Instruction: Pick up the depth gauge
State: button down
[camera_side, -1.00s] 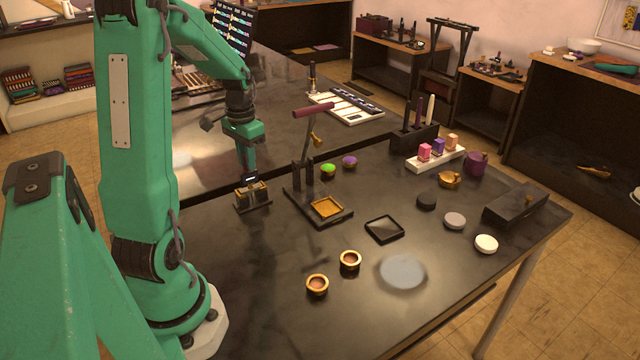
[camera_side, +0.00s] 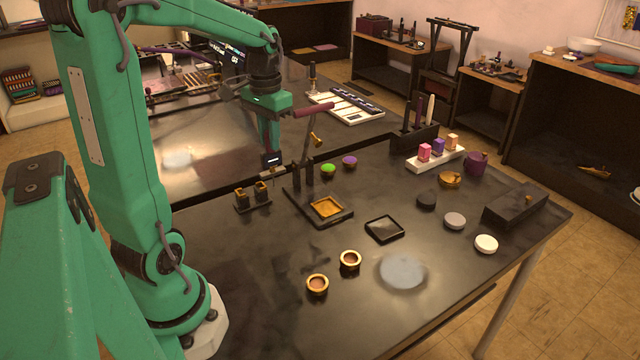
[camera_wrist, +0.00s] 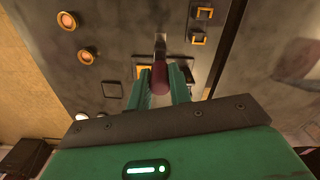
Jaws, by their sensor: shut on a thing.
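The depth gauge (camera_side: 271,159), a small dark device with a lit display, hangs in my gripper (camera_side: 270,148) in the side view. My gripper is shut on it and points down, holding the gauge above the bench and apart from its stand. The stand (camera_side: 253,203), a dark base with two gold-topped posts, is empty below and to the left; its two gold brackets also show in the wrist view (camera_wrist: 199,26).
A lever press (camera_side: 318,207) with a maroon handle (camera_side: 313,110) stands close to the right of my gripper. A dark square tray (camera_side: 384,229) and two gold rings lie further forward. The bench's front left is clear.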

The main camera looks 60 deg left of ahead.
jog(key=shift+w+d+r, duration=0.25)
jog(key=shift+d+r, duration=0.35)
jog(key=shift+d, duration=0.25)
jog(key=w+d+f+m, duration=0.1)
jog(key=w+d+m, duration=0.2)
jog(key=d, duration=0.7)
jog(key=w+d+f+m, duration=0.2)
jog(key=w+d+m, duration=0.1)
jog(key=d, duration=0.7)
jog(key=shift+w, duration=0.25)
jog(key=shift+d+f, duration=0.1)
jog(key=shift+f, duration=2.8)
jog(key=shift+f, duration=2.15)
jog(key=shift+r, duration=0.15)
